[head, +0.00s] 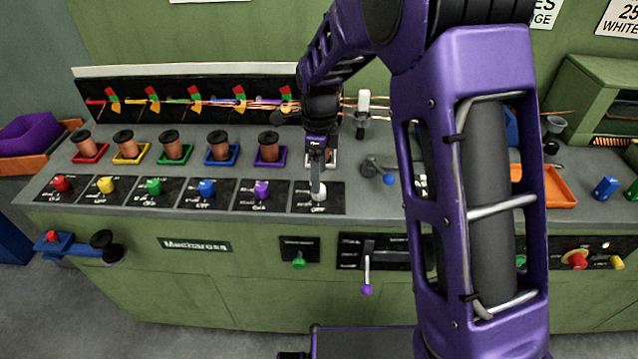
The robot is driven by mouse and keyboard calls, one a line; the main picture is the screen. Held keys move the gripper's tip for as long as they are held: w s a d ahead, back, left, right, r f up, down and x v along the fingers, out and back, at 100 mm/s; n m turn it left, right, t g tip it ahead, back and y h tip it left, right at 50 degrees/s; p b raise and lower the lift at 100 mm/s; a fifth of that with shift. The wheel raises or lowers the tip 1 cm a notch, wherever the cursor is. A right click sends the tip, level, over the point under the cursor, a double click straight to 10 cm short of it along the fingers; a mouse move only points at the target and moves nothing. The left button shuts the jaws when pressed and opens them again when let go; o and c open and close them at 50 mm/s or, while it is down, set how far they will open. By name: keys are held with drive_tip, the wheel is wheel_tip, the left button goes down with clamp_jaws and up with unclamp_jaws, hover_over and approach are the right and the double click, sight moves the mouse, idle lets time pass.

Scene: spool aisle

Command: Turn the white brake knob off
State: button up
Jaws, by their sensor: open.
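The white brake knob (319,191) sits on the rightmost dark label plate (302,205) of a row of coloured knobs on the grey counter. Its plate seems to read OFF. My gripper (318,176) points down right over the white knob, with its fingers at or around it. The fingers partly hide the knob, and I cannot tell whether they touch it. The gripper is open.
Red (61,184), yellow (106,185), green (153,187), blue (207,188) and purple (261,190) knobs stand left of the white one. Copper spools (173,147) in coloured trays stand behind. A crank (376,170) with a blue handle is to the right.

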drive_tip(key=shift+f, duration=1.95)
clamp_jaws()
